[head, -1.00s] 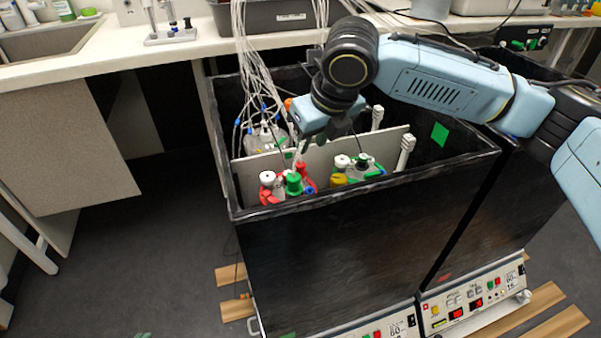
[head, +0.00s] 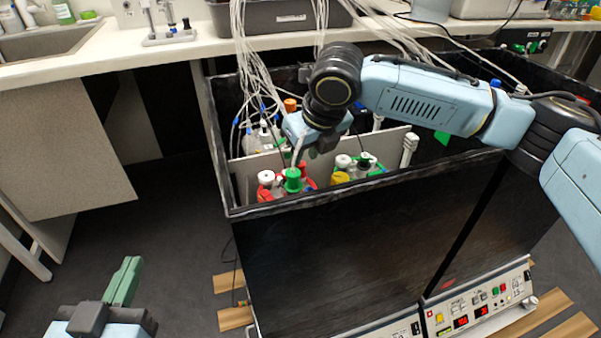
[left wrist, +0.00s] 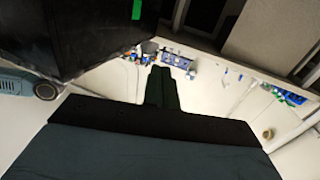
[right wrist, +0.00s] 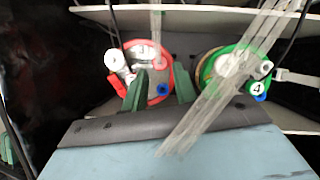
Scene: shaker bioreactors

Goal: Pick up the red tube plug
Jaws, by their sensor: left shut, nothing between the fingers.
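My right gripper (head: 320,145) hangs above and behind these caps. In the right wrist view its green fingers (right wrist: 161,75) are apart, with a red lid (right wrist: 152,55) beyond them; nothing is visibly held. My left gripper (head: 130,268) is shut and empty over the floor at lower left, also in the left wrist view (left wrist: 161,75).
White tubes (head: 262,85) hang down into the box. A pale divider (head: 397,140) and the black front wall (head: 330,240) bound the vessels. The floor at left is clear.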

